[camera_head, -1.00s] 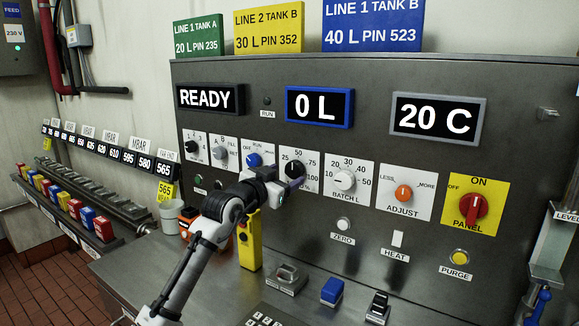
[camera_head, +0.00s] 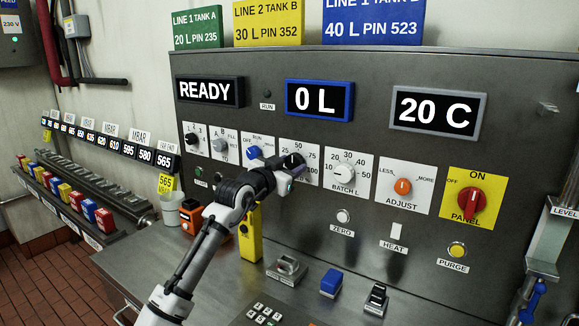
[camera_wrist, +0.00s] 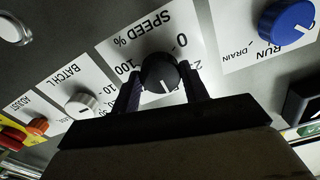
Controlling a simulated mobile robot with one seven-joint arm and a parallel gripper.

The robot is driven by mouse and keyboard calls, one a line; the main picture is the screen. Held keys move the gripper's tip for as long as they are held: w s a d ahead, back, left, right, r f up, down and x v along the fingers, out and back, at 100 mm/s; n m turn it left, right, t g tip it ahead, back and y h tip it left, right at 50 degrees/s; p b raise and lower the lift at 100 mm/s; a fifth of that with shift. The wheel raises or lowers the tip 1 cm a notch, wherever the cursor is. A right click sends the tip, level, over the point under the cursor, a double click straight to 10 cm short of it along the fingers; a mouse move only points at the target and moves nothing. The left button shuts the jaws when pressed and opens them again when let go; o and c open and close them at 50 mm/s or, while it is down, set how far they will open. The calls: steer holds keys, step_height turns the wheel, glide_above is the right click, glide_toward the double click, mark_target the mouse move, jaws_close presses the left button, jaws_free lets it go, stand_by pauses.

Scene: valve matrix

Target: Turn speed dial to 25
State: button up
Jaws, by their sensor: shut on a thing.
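The speed dial is a black round knob (camera_wrist: 161,73) with a white pointer line, on a white panel plate marked "SPEED %" (camera_wrist: 150,27). In the wrist view the plate appears upside down, with 0 at the knob's upper right and 100 at its left. The pointer line runs down toward my gripper; the marks there are hidden. My gripper (camera_wrist: 160,90) has one dark finger on each side of the knob and is shut on it. In the head view my gripper (camera_head: 291,170) reaches the speed dial and covers much of its plate; 50, 75 and 100 show.
The blue run dial (camera_wrist: 288,20) and white batch dial (camera_head: 343,173) flank the speed dial closely. An orange adjust knob (camera_head: 403,187) and red panel switch (camera_head: 470,203) are farther right. A yellow control box (camera_head: 249,234) stands below my wrist. The displays read READY, 0 L and 20 C.

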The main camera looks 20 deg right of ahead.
steer(key=shift+n, duration=0.3)
steer(key=n, duration=0.2)
steer(key=shift+d+n+p, duration=0.1)
steer(key=shift+n+p, duration=0.2)
steer(key=shift+p, duration=0.1)
steer(key=n+p, duration=0.1)
steer(key=n, duration=0.2)
steer(key=shift+r+n+p, duration=0.1)
steer(key=shift+n+p, duration=1.55)
steer(key=shift+n, duration=1.15)
steer(key=o, duration=1)
steer(key=shift+s, duration=0.1)
